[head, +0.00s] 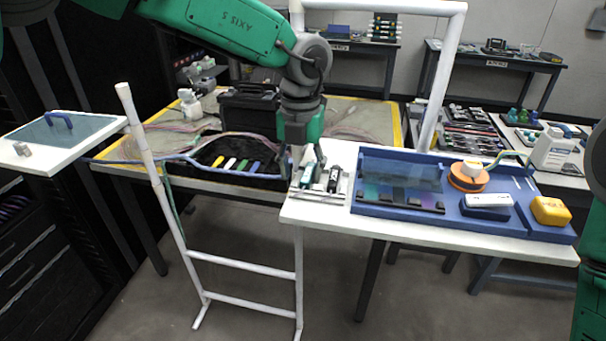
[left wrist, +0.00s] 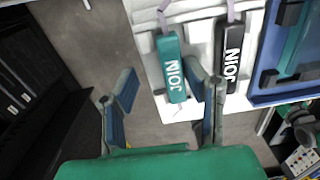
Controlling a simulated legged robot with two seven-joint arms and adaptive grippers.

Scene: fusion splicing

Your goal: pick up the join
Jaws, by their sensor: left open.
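Two joins lie side by side on a white holder at the left end of the white worktop. One is a teal join (left wrist: 170,68) and the other a black join (left wrist: 231,55), both lettered JOIN in the left wrist view. In the head view the black join (head: 334,179) shows just right of my left gripper (head: 300,163). In the left wrist view my left gripper (left wrist: 162,84) is open and empty, its fingers apart, with the teal join's near end between and beyond the fingertips. Whether they touch it I cannot tell. My right gripper is out of view.
A blue tray (head: 455,218) to the right holds an orange spool (head: 468,178), a white-topped blue box (head: 488,201) and a yellow block (head: 550,211). A white pipe frame (head: 160,190) stands left of the worktop. A cable-filled table (head: 375,119) is behind.

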